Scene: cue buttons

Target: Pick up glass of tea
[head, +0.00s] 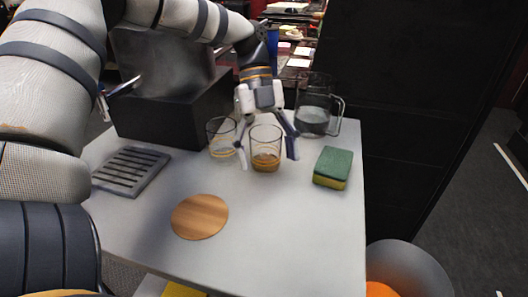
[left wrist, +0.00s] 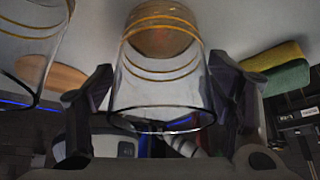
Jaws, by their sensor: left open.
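The glass of tea (head: 265,162) stands upright on the grey table, with brown liquid low inside it. My left gripper (head: 268,154) comes from behind and above it, with one finger on each side. In the left wrist view the glass (left wrist: 160,85) lies between the two fingers of the open left gripper (left wrist: 160,105). Gaps seem to show beside the glass; I cannot tell whether a finger touches it. My right gripper is not in view.
A second glass (head: 221,150), seemingly empty, stands close left. A jug (head: 314,121) stands behind right, a green-yellow sponge (head: 333,165) right. A wooden coaster (head: 199,216) and slotted tray (head: 131,171) lie left on the table (head: 285,235). A dark box (head: 175,113) stands behind. Front right is clear.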

